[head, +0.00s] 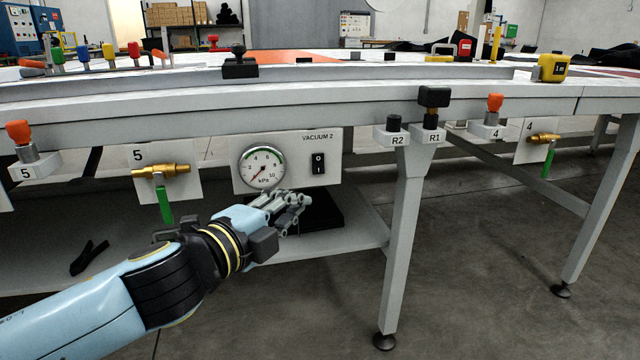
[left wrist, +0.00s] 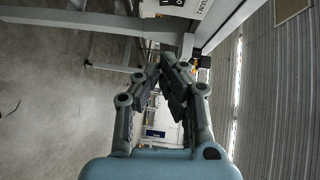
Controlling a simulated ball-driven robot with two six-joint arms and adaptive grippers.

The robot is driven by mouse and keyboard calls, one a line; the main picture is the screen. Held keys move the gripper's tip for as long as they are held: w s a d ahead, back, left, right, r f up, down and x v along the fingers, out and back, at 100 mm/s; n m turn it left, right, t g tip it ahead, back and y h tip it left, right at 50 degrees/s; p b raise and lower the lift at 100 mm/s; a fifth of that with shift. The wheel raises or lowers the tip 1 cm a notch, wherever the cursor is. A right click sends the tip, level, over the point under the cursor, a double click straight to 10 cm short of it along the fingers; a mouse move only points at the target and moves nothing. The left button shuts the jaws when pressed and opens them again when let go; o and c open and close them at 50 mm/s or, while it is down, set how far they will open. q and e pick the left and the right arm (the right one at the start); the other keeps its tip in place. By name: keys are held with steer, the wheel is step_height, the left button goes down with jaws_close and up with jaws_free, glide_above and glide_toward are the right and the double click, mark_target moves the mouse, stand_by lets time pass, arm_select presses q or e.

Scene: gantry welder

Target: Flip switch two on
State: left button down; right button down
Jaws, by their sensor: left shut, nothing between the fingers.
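A black rocker switch (head: 318,164) marked 0 and 1 sits on the white VACUUM 2 panel (head: 290,140) under the table's front edge, to the right of a round kPa gauge (head: 261,167). My left gripper (head: 304,199) is shut and empty, in front of the panel, below the switch and apart from it in the picture. In the left wrist view my left gripper (left wrist: 166,65) has its fingertips together, with part of a white lettered panel (left wrist: 190,7) at the top edge. The gap in depth to the switch is hard to tell. My right gripper is not in view.
A brass valve with a green handle (head: 165,205) hangs left of the panel. A black box (head: 315,212) lies on the lower shelf behind my gripper.

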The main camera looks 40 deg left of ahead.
mark_target(318, 164)
arm_select(q)
steer(key=shift+w, duration=0.1)
